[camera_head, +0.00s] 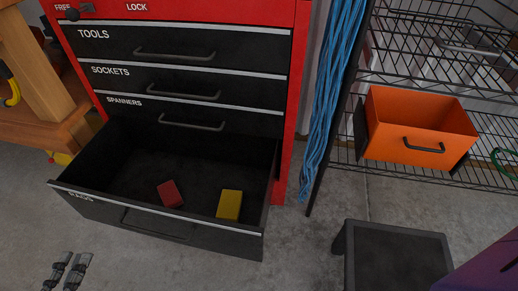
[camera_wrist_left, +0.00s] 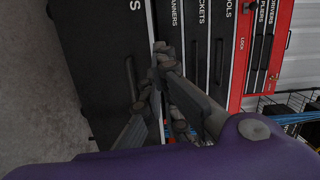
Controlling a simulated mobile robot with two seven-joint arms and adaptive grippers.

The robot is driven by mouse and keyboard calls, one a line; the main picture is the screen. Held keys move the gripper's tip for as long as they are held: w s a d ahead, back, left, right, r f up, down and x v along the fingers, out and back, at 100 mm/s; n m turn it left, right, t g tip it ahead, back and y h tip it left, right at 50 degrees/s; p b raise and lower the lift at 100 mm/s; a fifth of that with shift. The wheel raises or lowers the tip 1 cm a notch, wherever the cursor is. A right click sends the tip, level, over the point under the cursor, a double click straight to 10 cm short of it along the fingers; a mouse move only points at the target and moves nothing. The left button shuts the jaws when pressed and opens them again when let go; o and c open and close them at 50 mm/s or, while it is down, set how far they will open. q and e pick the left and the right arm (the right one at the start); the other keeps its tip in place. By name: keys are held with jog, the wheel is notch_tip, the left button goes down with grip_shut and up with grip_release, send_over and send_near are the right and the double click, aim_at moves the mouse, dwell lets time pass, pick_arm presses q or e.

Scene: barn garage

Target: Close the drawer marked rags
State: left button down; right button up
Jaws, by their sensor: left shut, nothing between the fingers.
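The drawer marked rags (camera_head: 160,224) is the lowest one showing in the red tool cabinet (camera_head: 298,60), and it is pulled far out. A red block (camera_head: 170,194) and a yellow block (camera_head: 229,204) lie inside it. The drawers marked tools (camera_head: 240,48), sockets (camera_head: 120,76) and spanners (camera_head: 250,121) above it are shut. My left gripper (camera_head: 68,265) shows at the bottom left, in front of the drawer and apart from its face, with its fingers shut and empty. In the left wrist view the fingers (camera_wrist_left: 160,60) point towards the cabinet. My right gripper is not in view.
A wire shelf (camera_head: 490,178) with an orange bin (camera_head: 420,124) stands at the right. Blue cords (camera_head: 335,90) hang beside the cabinet. A dark stool (camera_head: 395,260) stands on the floor at the lower right. A wooden bench (camera_head: 35,65) is at the left.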

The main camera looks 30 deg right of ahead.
pick_arm(q)
jog(key=s+d+m+g+h, duration=0.2)
jog(key=s+d+m, duration=0.1)
jog(key=b, duration=0.3)
send_near(133, 205)
jog(key=x, duration=0.6)
jog(key=shift+w+d+f, duration=0.15)
jog(key=shift+w, duration=0.2)
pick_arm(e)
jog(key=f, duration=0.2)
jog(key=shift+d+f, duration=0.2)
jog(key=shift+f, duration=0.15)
pick_arm(q)
jog(key=shift+w, duration=0.1)
